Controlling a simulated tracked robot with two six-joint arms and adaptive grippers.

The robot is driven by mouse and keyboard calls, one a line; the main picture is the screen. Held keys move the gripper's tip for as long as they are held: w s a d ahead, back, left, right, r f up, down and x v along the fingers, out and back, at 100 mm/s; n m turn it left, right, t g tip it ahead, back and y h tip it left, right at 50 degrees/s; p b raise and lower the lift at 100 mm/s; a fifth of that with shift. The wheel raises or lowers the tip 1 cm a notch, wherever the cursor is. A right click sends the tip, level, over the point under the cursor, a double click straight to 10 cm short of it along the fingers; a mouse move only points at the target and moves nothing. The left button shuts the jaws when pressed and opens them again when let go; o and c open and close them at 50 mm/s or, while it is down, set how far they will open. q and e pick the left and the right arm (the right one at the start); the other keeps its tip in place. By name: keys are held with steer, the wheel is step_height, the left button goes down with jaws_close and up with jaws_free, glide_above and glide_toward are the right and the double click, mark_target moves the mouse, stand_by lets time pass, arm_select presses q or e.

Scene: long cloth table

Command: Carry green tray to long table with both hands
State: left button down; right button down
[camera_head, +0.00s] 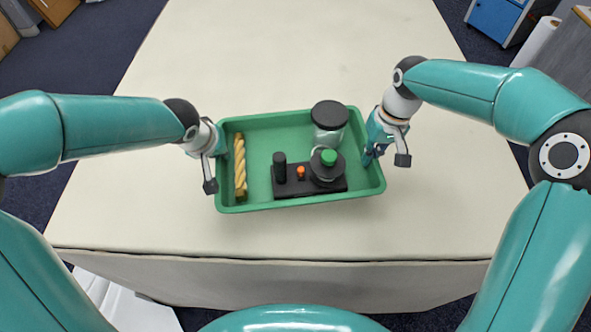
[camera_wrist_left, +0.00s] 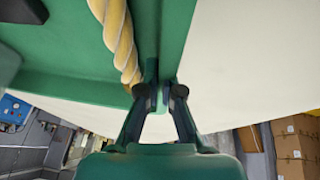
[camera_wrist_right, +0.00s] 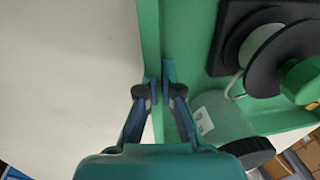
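The green tray (camera_head: 255,204) is over the front part of the long table (camera_head: 215,60), and looks nearly level. I cannot tell whether its base touches the cloth. My left gripper (camera_head: 220,152) is shut on the tray's left wall; its fingers (camera_wrist_left: 161,88) straddle the wall in the left wrist view. My right gripper (camera_head: 370,152) is shut on the right wall, with a finger on each side (camera_wrist_right: 158,84) in the right wrist view. The tray holds a twisted yellow stick (camera_head: 240,165), a black-lidded jar (camera_head: 328,120) and a black base (camera_head: 290,190) with a green-topped round part (camera_head: 328,157).
The cream tabletop is bare behind and beside the tray. Its front edge (camera_head: 300,260) runs close below the tray. A blue cabinet (camera_head: 493,18) and a white roll (camera_head: 535,45) stand beyond the table on the right.

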mark_target(367, 168)
arm_select(q)
steer(key=shift+a+f, duration=0.1)
arm_select(e)
steer(key=shift+d+f, duration=0.1)
steer(key=shift+d, duration=0.05)
